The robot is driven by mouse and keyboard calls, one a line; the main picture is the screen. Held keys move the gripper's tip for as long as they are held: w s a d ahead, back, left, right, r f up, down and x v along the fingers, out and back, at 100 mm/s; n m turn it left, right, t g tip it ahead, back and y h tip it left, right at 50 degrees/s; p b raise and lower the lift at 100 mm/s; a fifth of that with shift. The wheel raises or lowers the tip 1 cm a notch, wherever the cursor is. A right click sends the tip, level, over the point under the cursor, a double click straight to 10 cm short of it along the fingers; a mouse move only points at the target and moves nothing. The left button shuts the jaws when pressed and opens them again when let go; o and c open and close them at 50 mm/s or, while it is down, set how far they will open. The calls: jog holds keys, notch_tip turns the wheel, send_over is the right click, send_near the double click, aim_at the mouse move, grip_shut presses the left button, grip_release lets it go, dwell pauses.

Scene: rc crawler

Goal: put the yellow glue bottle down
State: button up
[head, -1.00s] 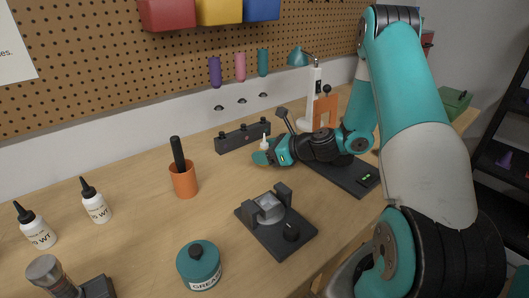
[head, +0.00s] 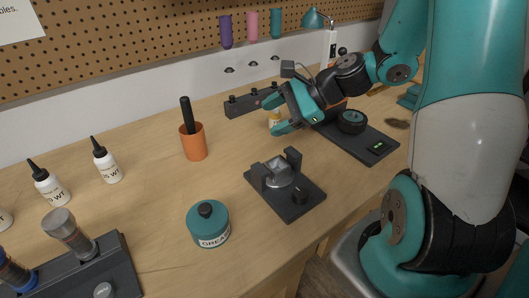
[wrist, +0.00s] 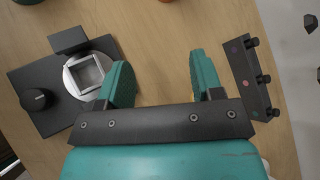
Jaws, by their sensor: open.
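The yellow glue bottle (head: 275,118) shows as a small pale and yellowish piece between the teal fingers of my gripper (head: 275,110), in front of the dark rail. The fingers hide most of it, and I cannot tell whether its base rests on the table. My gripper is open. In the wrist view the two fingers of my gripper (wrist: 164,80) stand well apart over bare wood, and the bottle does not show clearly there.
The dark rail with knobs (head: 252,101) is just behind my gripper. An orange cup (head: 194,146) stands to the left. A black fixture (head: 285,190) and a teal grease tub (head: 208,225) are in front. White bottles (head: 107,163) stand far left. A dark platform (head: 370,143) lies right.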

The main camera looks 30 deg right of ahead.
jog(key=s+a+r+n+g+h, duration=0.2)
jog(key=s+a+n, duration=0.6)
jog(key=n, duration=0.5)
jog(key=s+a+r+n+g+h, duration=0.2)
jog(key=s+a+r+n+g, duration=0.2)
jog(key=s+a+n, duration=0.5)
jog(key=s+r+n, duration=0.1)
jog(key=n, duration=0.3)
jog(key=shift+r+g+h, duration=0.4)
jog(key=shift+s, duration=0.1)
